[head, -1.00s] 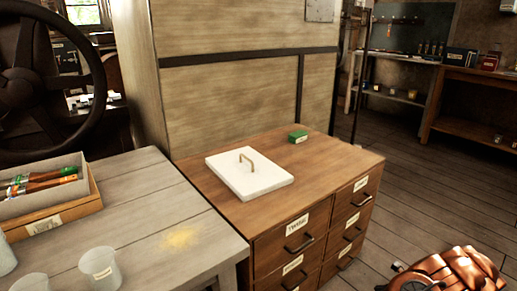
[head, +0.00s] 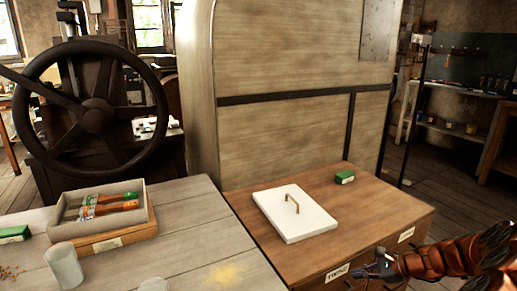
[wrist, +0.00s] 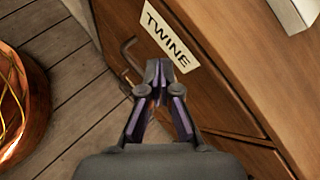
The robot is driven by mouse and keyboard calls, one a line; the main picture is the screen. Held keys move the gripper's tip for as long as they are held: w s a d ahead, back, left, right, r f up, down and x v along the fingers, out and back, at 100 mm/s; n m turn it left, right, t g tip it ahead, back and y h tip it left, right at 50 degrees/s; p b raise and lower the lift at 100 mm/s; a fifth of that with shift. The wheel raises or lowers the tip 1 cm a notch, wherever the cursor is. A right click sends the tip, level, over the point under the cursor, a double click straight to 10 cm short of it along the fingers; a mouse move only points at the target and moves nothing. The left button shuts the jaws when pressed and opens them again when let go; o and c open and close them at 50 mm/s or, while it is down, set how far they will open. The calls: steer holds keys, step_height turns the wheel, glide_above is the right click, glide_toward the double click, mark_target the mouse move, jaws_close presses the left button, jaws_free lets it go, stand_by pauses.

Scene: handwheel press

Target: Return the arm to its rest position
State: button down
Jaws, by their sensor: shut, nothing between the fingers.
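My gripper (head: 372,268) is at the lower right of the head view, in front of the wooden drawer cabinet (head: 385,215), with my copper-coloured arm behind it. In the wrist view my gripper (wrist: 159,70) has its fingertips together and holds nothing. Its tips appear in front of the drawer label reading TWINE (wrist: 168,33). I cannot tell whether they touch the drawer front.
A large handwheel (head: 96,116) stands behind. Floor is free at right.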

steer(key=s+a+r+n+g+h+p, duration=0.1)
steer(key=s+a+r+n+g+p, duration=0.1)
steer(key=s+a+r+n+p, duration=0.45)
steer(key=s+a+r+n+g+p, duration=0.1)
steer(key=s+a+r+g, duration=0.15)
steer(key=a+r, duration=0.55)
steer(key=s+a+r+n+g+h+p, duration=0.1)
steer(key=s+a+r+n+p, duration=0.4)
steer(key=r, duration=0.6)
steer(key=s+d+r+n+h+p, duration=0.1)
steer(key=s+r+p, duration=0.3)
steer(key=s, duration=0.4)
steer(key=s+d+r+n+g+h+p, duration=0.1)
steer(key=s+d+r+n+h+p, duration=0.1)
steer(key=s+r, duration=0.4)
steer(key=s+d+r+n+h+p, duration=0.1)
steer(key=s+r+n+h+p, duration=0.3)
steer(key=s, duration=0.7)
steer(key=shift+s+d+r+g+p, duration=0.25)
steer(key=shift+s+r+g+p, duration=0.1)
steer(key=shift+r+p, duration=0.6)
steer(key=shift+f, duration=0.15)
